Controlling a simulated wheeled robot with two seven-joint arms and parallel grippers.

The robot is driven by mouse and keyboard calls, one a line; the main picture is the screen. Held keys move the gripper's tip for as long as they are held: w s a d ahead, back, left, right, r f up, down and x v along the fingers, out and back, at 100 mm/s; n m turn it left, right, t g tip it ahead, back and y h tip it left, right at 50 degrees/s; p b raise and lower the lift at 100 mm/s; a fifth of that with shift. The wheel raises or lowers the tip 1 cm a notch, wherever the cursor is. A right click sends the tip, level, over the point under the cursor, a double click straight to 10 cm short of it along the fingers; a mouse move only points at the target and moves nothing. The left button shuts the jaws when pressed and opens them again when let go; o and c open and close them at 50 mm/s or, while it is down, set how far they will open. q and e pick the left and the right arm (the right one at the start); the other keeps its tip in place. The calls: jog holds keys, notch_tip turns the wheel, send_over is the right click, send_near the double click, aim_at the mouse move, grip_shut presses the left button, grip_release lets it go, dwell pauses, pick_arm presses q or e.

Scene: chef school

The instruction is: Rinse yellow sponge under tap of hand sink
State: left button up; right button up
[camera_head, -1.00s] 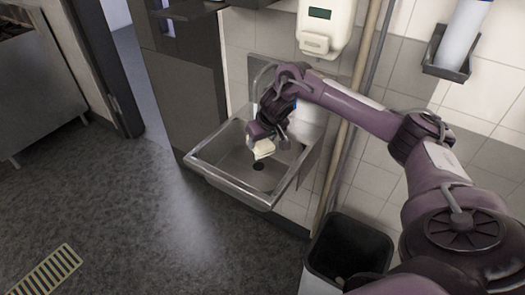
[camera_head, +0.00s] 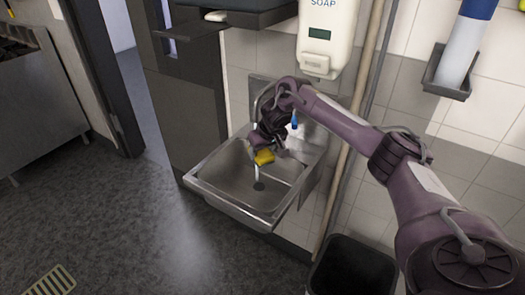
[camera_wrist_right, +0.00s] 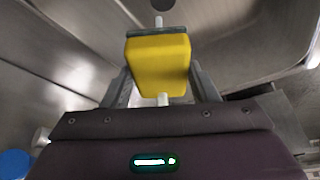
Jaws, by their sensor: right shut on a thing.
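The yellow sponge (camera_head: 264,157) is held by my right gripper (camera_head: 268,146) above the basin of the hand sink (camera_head: 220,177). In the right wrist view the sponge (camera_wrist_right: 158,66) sits between the two fingers of the gripper (camera_wrist_right: 160,82), which is shut on it. The tap (camera_head: 257,98) rises at the back of the sink, partly hidden by my right arm. A thin pale stream, seemingly water, runs below the sponge towards the drain (camera_head: 259,186). Pale bits of it also show above and below the sponge in the wrist view. My left gripper is out of view.
A soap dispenser (camera_head: 327,35) hangs on the tiled wall above the sink. A blue-topped item (camera_head: 294,121) is at the sink's back. A black bin (camera_head: 352,268) stands right of the sink, near a vertical pipe (camera_head: 345,150).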

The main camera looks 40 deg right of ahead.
aim_at(262, 159)
jog(key=shift+s+a+r+p, duration=0.1)
jog(key=shift+s+a+p, duration=0.2)
jog(key=shift+p, duration=0.3)
jog(key=shift+s+a+p, duration=0.35)
jog(key=shift+s+p, duration=0.3)
jog(key=shift+s+a+p, duration=0.35)
jog(key=shift+s+p, duration=0.25)
jog(key=s+a+p, duration=0.2)
jog(key=s+p, duration=0.1)
jog(key=shift+s+a, duration=0.25)
jog(key=shift+s, duration=0.05)
